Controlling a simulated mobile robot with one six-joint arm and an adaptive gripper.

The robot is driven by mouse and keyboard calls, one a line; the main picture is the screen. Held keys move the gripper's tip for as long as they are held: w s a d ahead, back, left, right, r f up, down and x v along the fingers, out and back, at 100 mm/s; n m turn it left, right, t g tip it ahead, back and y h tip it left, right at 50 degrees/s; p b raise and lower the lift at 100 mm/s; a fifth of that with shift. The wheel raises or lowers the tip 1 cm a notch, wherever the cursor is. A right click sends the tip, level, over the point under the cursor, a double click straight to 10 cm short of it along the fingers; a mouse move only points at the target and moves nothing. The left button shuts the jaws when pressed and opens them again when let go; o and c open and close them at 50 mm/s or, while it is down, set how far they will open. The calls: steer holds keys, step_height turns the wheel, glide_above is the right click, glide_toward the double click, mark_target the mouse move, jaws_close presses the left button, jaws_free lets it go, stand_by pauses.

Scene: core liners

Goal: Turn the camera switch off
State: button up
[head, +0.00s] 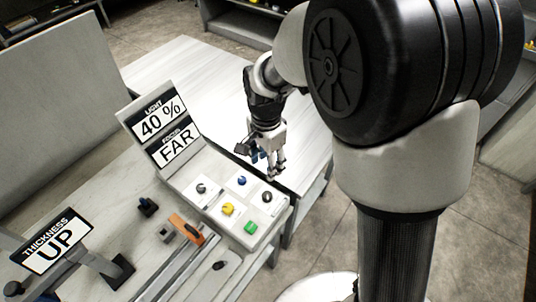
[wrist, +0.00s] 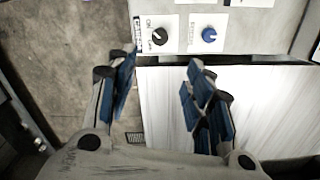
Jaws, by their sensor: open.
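A white control box (head: 285,213) carries several knobs and a green button. A black knob (head: 267,197) on a white plate sits at its right corner. It also shows in the wrist view (wrist: 160,36), beside small labels too blurred to read surely; it may be the camera switch. A blue knob (head: 241,181) sits beside it and also shows in the wrist view (wrist: 209,35). My gripper (head: 273,172) is open and empty, above and just beyond the box's far edge. Its blue-padded fingers (wrist: 160,88) are apart and touch no knob.
A display (head: 160,125) behind the panel reads LIGHT 40 % and FOCUS FAR. A yellow knob (head: 227,209), the green button (head: 250,227) and another black knob (head: 201,188) are close neighbours. An orange-handled part (head: 186,228) lies in front.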

mark_target(267, 195)
step_height(267, 195, down, 17)
steer(key=b, duration=0.4)
steer(key=shift+f+b, duration=0.15)
steer(key=shift+b, duration=0.25)
steer(key=shift+c, duration=0.4)
steer(key=c, duration=1)
